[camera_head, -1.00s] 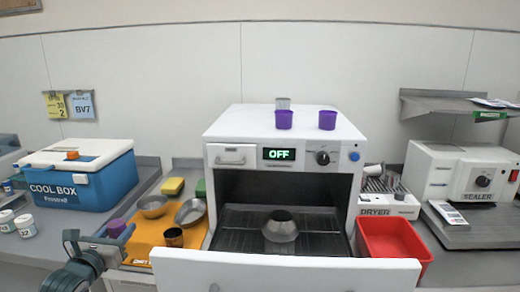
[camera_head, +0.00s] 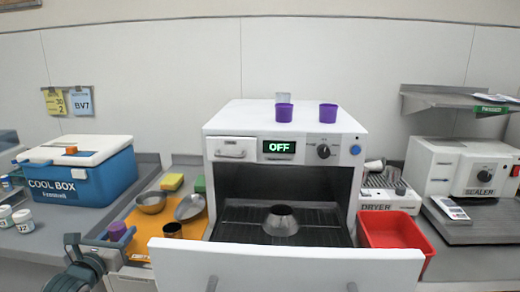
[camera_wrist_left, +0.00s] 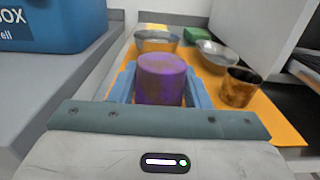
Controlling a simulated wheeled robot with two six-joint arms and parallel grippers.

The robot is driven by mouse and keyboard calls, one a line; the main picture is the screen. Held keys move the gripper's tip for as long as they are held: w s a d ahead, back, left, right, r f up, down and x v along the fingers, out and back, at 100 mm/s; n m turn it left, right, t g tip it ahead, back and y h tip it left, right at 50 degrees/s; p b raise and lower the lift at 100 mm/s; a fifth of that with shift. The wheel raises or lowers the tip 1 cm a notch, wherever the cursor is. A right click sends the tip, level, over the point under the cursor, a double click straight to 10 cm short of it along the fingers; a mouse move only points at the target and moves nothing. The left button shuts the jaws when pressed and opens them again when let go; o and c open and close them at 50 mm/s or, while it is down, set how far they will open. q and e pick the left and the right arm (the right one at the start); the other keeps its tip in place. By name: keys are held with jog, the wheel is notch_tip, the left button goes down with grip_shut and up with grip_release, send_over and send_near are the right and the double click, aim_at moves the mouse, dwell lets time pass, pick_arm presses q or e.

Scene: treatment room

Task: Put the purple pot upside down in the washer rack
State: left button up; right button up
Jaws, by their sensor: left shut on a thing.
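My left gripper (camera_head: 112,238) is shut on a purple pot (camera_head: 117,230) at the left edge of the orange mat. In the left wrist view the purple pot (camera_wrist_left: 162,82) stands between the two blue fingers, with a flat, closed-looking purple face up. I cannot tell whether it touches the mat. The washer (camera_head: 225,127) is a white box with an OFF display and its front is open. Its dark rack (camera_head: 325,238) is pulled forward and carries a metal pot (camera_head: 281,221), narrow end up. My right gripper is out of view.
Two purple cups (camera_head: 284,112) (camera_head: 328,113) stand on top of the washer. The orange mat (camera_head: 145,241) holds metal bowls (camera_head: 151,202) (camera_head: 190,207), a dark cup (camera_head: 172,230) and sponges. The white door (camera_head: 285,270) sticks out in front. A red bin (camera_head: 395,232) stands right, the cool box (camera_head: 85,173) left.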

pick_arm(q)
jog(key=shift+f+b, duration=1.25)
jog(key=shift+f, duration=0.65)
jog(key=o, duration=0.9)
jog(key=shift+r, duration=0.1)
jog(key=s, duration=1)
jog(key=shift+s+a, duration=0.4)
